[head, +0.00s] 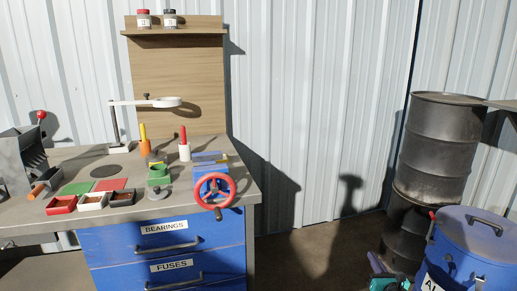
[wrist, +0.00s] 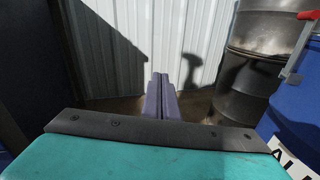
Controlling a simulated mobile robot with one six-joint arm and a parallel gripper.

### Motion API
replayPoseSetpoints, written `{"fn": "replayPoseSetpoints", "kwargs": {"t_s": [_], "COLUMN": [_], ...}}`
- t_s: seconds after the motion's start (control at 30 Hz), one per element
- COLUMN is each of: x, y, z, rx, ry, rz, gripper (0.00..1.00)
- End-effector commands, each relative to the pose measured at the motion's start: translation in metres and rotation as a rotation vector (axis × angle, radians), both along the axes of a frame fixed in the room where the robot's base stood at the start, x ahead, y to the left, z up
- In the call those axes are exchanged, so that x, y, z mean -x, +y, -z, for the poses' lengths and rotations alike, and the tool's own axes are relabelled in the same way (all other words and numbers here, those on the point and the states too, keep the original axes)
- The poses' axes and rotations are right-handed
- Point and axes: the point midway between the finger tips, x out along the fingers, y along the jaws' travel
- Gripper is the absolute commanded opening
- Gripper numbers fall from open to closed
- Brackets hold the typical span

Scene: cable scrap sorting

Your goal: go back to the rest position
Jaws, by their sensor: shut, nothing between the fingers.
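My gripper (wrist: 160,96) shows in the middle of the wrist view. Its two purple fingers are together with nothing between them. Behind the fingers are the pale corrugated wall and the floor. In the head view, part of my gripper (head: 378,264) shows at the bottom right, in front of the dark drums and left of the blue bin. It is apart from the workbench, and nothing is in its grasp.
The workbench (head: 225,196) at left carries small trays, a red-wheeled vise (head: 214,190) and a lamp (head: 145,102). Black drums (head: 440,145) and a blue lidded bin (head: 480,240) stand at right. Floor (head: 310,245) between bench and drums is clear.

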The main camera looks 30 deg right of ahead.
Motion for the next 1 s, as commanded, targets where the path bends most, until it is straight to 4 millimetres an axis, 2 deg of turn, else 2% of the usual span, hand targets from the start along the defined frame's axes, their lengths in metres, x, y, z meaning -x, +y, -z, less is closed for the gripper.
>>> {"fn": "replayPoseSetpoints", "kwargs": {"t_s": [0.03,0.2,0.3,0.5,0.73,1.0], "x": [-0.019,-0.068,-0.092,-0.125,-0.142,-0.133], "y": [0.02,0.084,0.125,0.207,0.302,0.407], "z": [0.004,0.029,0.044,0.074,0.108,0.143], "rx": [0.024,0.126,0.19,0.327,0.5,0.716], "ry": [0.044,0.185,0.259,0.394,0.518,0.623], "rz": [-0.054,-0.233,-0.343,-0.571,-0.848,-1.187], "gripper": [0.0,0.0,0.0,0.0,0.0,0.0]}}
